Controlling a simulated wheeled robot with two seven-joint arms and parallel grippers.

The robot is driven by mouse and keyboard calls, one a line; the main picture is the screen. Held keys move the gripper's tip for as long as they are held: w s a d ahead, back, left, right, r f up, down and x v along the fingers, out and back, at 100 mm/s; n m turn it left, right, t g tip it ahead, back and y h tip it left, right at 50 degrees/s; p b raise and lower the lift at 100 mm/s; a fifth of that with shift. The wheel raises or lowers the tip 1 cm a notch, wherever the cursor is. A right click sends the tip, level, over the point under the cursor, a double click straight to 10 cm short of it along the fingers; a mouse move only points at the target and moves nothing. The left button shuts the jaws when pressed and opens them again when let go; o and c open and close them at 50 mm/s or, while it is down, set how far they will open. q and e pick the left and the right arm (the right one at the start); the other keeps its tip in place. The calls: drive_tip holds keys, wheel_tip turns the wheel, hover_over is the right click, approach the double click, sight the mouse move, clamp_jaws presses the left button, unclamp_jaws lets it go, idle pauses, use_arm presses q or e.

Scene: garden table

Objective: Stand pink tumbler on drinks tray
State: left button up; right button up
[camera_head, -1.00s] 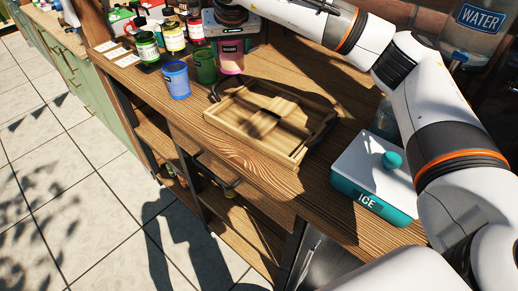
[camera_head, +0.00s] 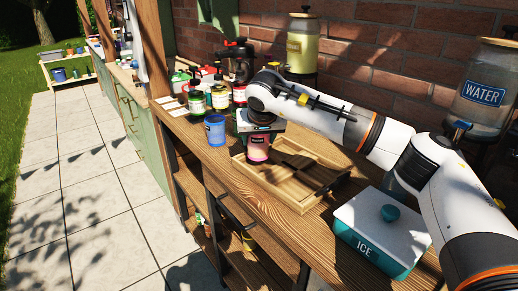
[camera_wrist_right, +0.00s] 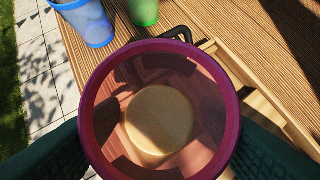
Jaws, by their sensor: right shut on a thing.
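The pink tumbler (camera_head: 258,151) is upright in my right gripper (camera_head: 259,133), which is shut on it. In the wrist view I look down into the tumbler's open mouth (camera_wrist_right: 158,118), with a dark finger on each side. The wooden drinks tray (camera_head: 283,194) lies on the counter. The tumbler is at the tray's left end in the head view; its exact height over the tray's edge is hard to tell. The tray's edge and dark handle (camera_wrist_right: 178,33) show beyond the tumbler in the wrist view. My left gripper is out of view.
A blue tumbler (camera_head: 215,130) stands left of the pink one. A green tumbler (camera_wrist_right: 143,11) shows only in the wrist view. Bottles (camera_head: 219,97) stand behind. A teal ICE box (camera_head: 381,232) sits right of the tray.

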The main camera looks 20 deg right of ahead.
sight(259, 149)
drive_tip(key=shift+f, duration=1.6)
drive_tip(key=shift+f, duration=0.15)
drive_tip(key=o, duration=1.1)
drive_tip(key=shift+s+r, duration=0.15)
drive_tip(key=shift+r, duration=0.3)
drive_tip(key=b+v, duration=0.1)
drive_tip(key=v, duration=1)
drive_tip(key=shift+s+r, duration=0.15)
drive_tip(key=shift+s, duration=0.05)
